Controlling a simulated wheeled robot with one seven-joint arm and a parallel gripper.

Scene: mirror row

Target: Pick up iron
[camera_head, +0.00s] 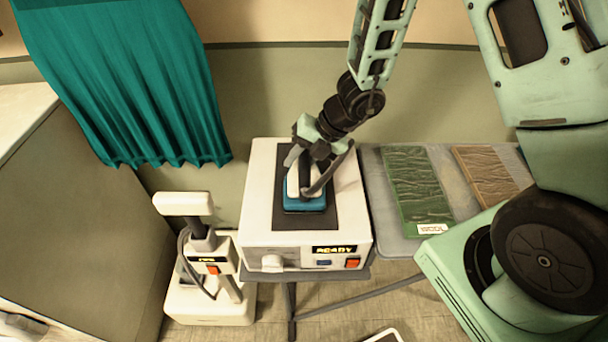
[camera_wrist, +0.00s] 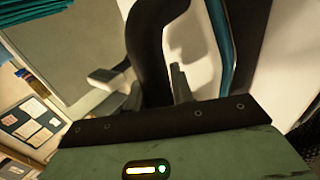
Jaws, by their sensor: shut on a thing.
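The iron (camera_head: 305,203), teal and white with a dark handle, sits on the black pad (camera_head: 333,215) on top of a white machine (camera_head: 258,215). My gripper (camera_head: 310,163) reaches down from above and is shut on the iron's handle. In the wrist view, my gripper (camera_wrist: 146,82) has one finger on each side of the thick dark handle (camera_wrist: 153,45). A teal strip of the iron (camera_wrist: 222,45) shows to the right of it. The upper part of the iron is partly hidden by my gripper. I cannot tell whether its base touches the pad.
The machine's front panel reads READY (camera_head: 334,249). A grey board (camera_head: 385,240) at the right carries a green panel (camera_head: 415,180) and a brown panel (camera_head: 487,175). A cream device (camera_head: 212,303) stands at the lower left. A teal curtain (camera_head: 130,80) hangs at the upper left.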

